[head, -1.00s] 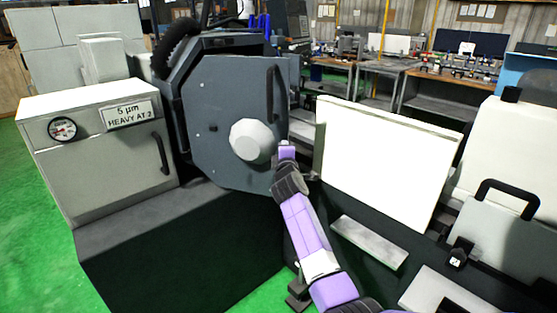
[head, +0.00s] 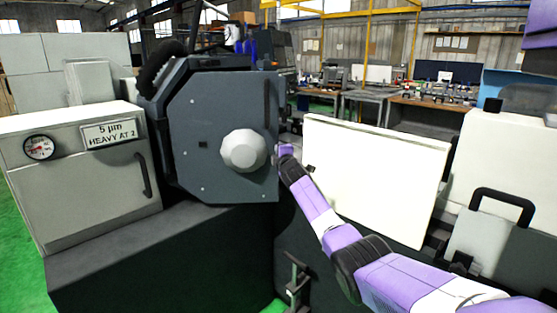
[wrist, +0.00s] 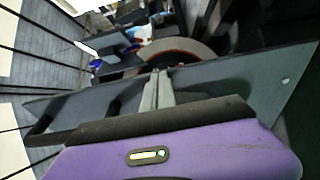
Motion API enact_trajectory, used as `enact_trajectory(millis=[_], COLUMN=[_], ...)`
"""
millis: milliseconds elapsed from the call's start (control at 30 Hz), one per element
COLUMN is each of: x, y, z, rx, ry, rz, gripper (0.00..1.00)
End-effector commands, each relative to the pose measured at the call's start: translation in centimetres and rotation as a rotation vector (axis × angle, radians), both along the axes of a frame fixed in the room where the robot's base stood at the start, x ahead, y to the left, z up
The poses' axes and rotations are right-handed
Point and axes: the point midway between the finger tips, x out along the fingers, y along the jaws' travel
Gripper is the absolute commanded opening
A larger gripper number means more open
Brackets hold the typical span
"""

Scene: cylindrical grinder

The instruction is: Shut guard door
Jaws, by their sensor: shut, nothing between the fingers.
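The guard door is a dark grey, octagonal panel (head: 215,120) with a pale faceted knob (head: 243,151) and a black upright handle (head: 267,112) near its right edge. In the wrist view the door (wrist: 225,82) crosses the picture at a slant, with its handle (wrist: 45,128) at lower left. A curved wheel-like part (wrist: 185,52) shows beyond its edge. My gripper (head: 283,149) is at the door's right edge in the head view. In the wrist view my gripper (wrist: 156,80) has its fingers together and empty, overlapping the door's edge; I cannot tell if they touch it.
A light cabinet (head: 75,180) with a gauge and handle stands left of the door. A large white panel (head: 370,180) stands to the right, close behind my arm. A dark machine base (head: 170,255) lies below. Workbenches (head: 385,105) stand farther back.

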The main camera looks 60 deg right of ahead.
Motion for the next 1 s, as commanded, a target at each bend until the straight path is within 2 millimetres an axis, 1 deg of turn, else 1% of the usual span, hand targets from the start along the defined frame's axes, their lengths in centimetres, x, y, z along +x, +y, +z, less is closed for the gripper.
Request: enact_trajectory(millis=[33,200,500,1000], x=[0.3,1.0,1.8,2.1], y=[-0.4,-1.6,-2.9,-3.2], z=[-0.3,-0.2,0.0,0.0], rx=[-0.001,0.0,0.0,-0.001], ry=[0.001,0.0,-0.001,-0.001], rz=[0.0,0.0,-0.001,0.0], gripper=[0.0,0.0,0.0,0.0])
